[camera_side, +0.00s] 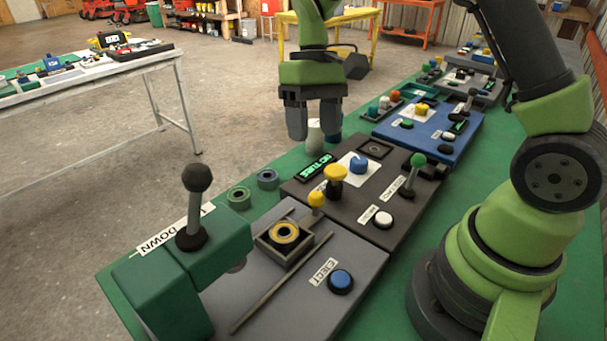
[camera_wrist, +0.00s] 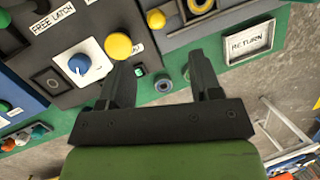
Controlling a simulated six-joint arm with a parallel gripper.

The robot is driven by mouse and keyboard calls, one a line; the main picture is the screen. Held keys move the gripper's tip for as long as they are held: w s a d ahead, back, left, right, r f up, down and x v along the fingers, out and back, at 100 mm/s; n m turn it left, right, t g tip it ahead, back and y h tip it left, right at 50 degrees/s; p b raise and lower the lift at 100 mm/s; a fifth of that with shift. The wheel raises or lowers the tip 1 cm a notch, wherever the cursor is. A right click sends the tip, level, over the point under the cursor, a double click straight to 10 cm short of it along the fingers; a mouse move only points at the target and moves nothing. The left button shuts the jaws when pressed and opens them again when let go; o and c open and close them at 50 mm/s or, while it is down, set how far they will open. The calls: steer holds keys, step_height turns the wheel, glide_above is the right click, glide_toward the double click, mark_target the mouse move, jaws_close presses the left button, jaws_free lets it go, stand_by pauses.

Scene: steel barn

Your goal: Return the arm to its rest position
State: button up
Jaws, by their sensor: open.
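My gripper (camera_side: 314,128) is open and hangs fingers-down above the green bench (camera_side: 405,290), near its far edge beyond the dark control panel (camera_side: 300,190). In the wrist view my gripper (camera_wrist: 160,65) has its two fingers spread, and I see nothing held between them. A small ring (camera_wrist: 163,83) lies on the bench between the fingers as seen from the wrist. A pale rounded object (camera_side: 315,138) shows just behind the fingers in the side view; whether they touch it is unclear.
The dark panel carries yellow knobs (camera_side: 336,172), a blue dial (camera_side: 358,163) and a green-topped lever (camera_side: 416,162). A green press with a black-knobbed lever (camera_side: 197,180) stands at the front left. Two rings (camera_side: 239,198) lie beside the panel. A blue panel (camera_side: 430,125) sits farther back.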

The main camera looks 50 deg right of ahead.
steer(key=s+a+r+m+t, duration=0.2)
steer(key=s+a+r+t, duration=0.1)
steer(key=s+r+t, duration=0.6)
steer(key=shift+s+r+t+h, duration=0.35)
steer(key=shift+s+r, duration=1.5)
steer(key=shift+s, duration=1.5)
